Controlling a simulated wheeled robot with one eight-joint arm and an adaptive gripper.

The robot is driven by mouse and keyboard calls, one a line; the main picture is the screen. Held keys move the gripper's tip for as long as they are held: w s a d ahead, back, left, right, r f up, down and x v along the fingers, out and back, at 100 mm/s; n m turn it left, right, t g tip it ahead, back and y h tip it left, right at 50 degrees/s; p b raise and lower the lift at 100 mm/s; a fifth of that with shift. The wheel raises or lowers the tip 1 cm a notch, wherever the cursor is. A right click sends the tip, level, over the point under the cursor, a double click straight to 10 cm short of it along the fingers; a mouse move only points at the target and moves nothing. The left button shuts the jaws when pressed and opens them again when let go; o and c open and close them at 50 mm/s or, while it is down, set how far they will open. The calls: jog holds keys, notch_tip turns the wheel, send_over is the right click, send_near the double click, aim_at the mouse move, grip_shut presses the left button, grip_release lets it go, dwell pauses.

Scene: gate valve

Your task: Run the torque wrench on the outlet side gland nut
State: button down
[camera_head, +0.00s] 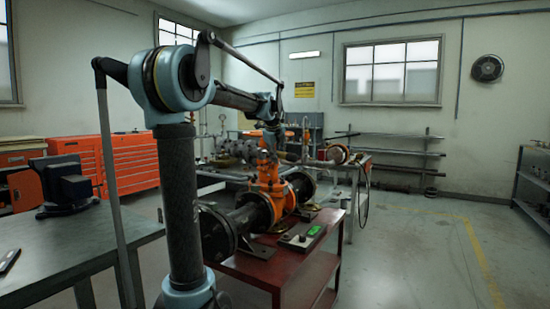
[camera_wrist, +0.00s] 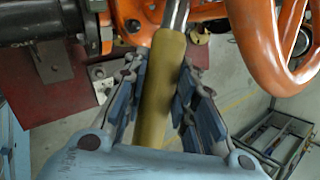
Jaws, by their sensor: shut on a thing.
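My gripper (camera_wrist: 163,85) is shut on the olive-yellow handle of the torque wrench (camera_wrist: 162,95) in the wrist view. The handle lies between the padded fingers, and its metal shaft runs up past the top edge, so the wrench head is out of view. The orange valve body (camera_wrist: 128,12) is behind the shaft, and a curved orange part, likely the handwheel (camera_wrist: 248,40), is at upper right. In the head view my gripper (camera_head: 270,138) is small, just above the orange gate valve (camera_head: 268,182). The outlet side gland nut cannot be made out.
The valve sits between dark flanged pipes (camera_head: 216,232) on a red cart (camera_head: 285,268). A tray with a green item (camera_head: 314,230) lies on the cart. A grey bench (camera_head: 70,245) with a vise (camera_head: 68,185) is at left. The floor to the right is open.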

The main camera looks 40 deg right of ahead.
jog(key=shift+r, duration=0.35)
dwell(0.3)
jog(key=shift+r, duration=1)
jog(key=shift+s, duration=0.1)
